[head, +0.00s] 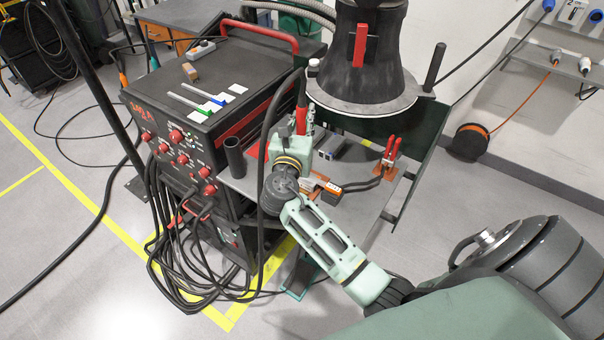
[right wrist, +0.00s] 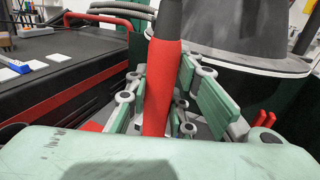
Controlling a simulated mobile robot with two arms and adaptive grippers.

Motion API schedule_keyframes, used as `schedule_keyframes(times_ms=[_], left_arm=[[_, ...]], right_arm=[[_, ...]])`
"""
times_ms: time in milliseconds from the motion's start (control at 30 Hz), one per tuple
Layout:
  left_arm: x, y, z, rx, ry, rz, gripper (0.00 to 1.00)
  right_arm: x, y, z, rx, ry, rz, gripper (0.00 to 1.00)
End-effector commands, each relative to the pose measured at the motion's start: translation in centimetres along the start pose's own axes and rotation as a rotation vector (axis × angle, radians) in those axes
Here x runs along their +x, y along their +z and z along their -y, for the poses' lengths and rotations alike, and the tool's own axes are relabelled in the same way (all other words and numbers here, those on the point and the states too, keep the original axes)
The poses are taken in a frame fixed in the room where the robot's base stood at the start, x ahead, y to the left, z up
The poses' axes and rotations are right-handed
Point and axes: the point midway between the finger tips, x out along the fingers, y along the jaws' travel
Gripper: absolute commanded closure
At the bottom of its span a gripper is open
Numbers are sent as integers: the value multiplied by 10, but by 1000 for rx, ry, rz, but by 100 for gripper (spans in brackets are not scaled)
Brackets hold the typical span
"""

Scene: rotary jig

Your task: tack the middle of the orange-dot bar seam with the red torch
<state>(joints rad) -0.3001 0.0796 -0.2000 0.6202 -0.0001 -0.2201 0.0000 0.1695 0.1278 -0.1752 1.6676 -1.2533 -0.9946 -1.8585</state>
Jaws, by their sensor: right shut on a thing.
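The red torch (head: 301,121) stands roughly upright in my right gripper (head: 304,131), at the welding machine's front right side. In the right wrist view the red torch (right wrist: 163,85) rises between the green-and-grey fingers of my right gripper (right wrist: 165,108), which is shut on it. Its upper end is dark; its lower end is hidden behind my wrist. My left gripper is not in view. I see no bar seam with an orange dot in these frames.
The black welding machine (head: 215,100) stands left of the gripper, its cables hanging in front. A dark conical hood (head: 372,75) is close behind. Red-handled pliers (head: 391,150) and a dark open tube (head: 234,157) are nearby. Floor at right is partly clear.

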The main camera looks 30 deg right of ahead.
Motion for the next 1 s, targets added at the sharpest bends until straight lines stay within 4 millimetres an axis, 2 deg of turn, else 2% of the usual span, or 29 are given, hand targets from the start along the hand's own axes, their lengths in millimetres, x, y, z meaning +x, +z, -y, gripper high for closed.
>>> schedule_keyframes(times_ms=[1000], left_arm=[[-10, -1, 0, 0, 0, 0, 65]], right_arm=[[0, 3, 0, 1, 1, 3, 100]])
